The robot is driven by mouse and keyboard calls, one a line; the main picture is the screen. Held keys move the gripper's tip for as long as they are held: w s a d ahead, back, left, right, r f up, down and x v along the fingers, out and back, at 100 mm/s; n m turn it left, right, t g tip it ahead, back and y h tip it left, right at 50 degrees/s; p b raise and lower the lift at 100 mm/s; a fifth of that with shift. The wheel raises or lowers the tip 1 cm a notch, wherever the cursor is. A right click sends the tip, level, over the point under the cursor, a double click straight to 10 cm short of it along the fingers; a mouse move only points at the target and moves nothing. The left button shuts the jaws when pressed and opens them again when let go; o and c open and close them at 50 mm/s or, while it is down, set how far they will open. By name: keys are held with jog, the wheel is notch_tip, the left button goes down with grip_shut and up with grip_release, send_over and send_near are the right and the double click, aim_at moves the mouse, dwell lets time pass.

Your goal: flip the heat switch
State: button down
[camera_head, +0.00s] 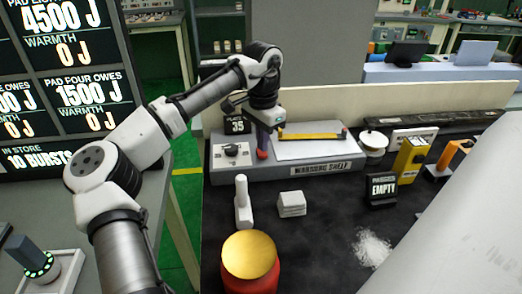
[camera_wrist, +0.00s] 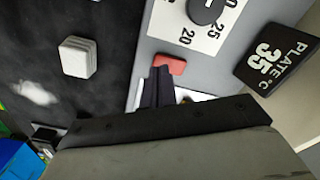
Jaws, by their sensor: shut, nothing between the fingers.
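The warming shelf (camera_head: 318,170) is a grey unit with a white plate on top and a dial at its left end. A small red piece, which looks like the heat switch (camera_head: 262,155), sits between the dial and the plate. In the wrist view the red switch (camera_wrist: 171,64) lies right at my fingertips. My gripper (camera_head: 262,146) points down over it with its dark fingers shut and empty. The fingers also show in the wrist view (camera_wrist: 160,74). I cannot tell whether they touch the switch or which way it is set.
The dial (camera_head: 232,150) is left of my gripper, with the "PLATE 35" sign (camera_head: 237,125) behind.

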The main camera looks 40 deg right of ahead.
aim_at(262, 154)
jog(key=shift+f, duration=1.05)
dwell(0.9)
notch_tip(262, 154, up, 7)
jog(key=p, duration=0.7)
dwell(0.6)
